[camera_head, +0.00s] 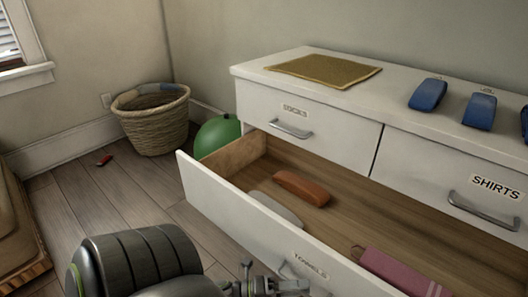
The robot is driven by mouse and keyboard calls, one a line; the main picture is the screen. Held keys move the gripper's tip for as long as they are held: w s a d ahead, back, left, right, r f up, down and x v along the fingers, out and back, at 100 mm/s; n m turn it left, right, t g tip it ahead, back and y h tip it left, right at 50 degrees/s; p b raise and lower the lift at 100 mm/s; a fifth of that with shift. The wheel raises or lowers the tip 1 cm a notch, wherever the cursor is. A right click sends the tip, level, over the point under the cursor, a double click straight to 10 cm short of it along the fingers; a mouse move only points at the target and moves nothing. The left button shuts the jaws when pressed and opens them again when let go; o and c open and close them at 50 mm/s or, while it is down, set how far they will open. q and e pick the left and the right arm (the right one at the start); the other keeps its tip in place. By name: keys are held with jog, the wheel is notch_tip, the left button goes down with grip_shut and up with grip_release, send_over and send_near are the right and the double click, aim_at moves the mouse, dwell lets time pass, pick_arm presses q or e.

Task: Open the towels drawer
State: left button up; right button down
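The towels drawer (222,204), a wide white lower drawer with a "TOWELS" label, stands pulled well out of the white dresser (258,95). Its wooden inside shows. An orange-brown item (301,187), a pale grey item (277,210) and a pink striped cloth (403,273) lie in it. Its metal handle (289,271) is partly hidden at the bottom edge. My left gripper (292,286) is at the handle, in front of the drawer face. I cannot tell whether its fingers are closed around the handle. My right gripper is out of view.
Above are the shut socks drawer (330,137) and shirts drawer (440,170). A mustard mat (324,70) and several blue items (428,94) lie on top. A wicker basket (153,125) and green ball (216,136) stand behind left. A small red item (104,160) lies on the floor.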

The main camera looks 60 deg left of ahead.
pick_arm(q)
jog(key=v, duration=1.7)
jog(key=shift+s+f+p, duration=0.2)
jog(key=shift+p, duration=0.25)
jog(key=shift+a, duration=0.1)
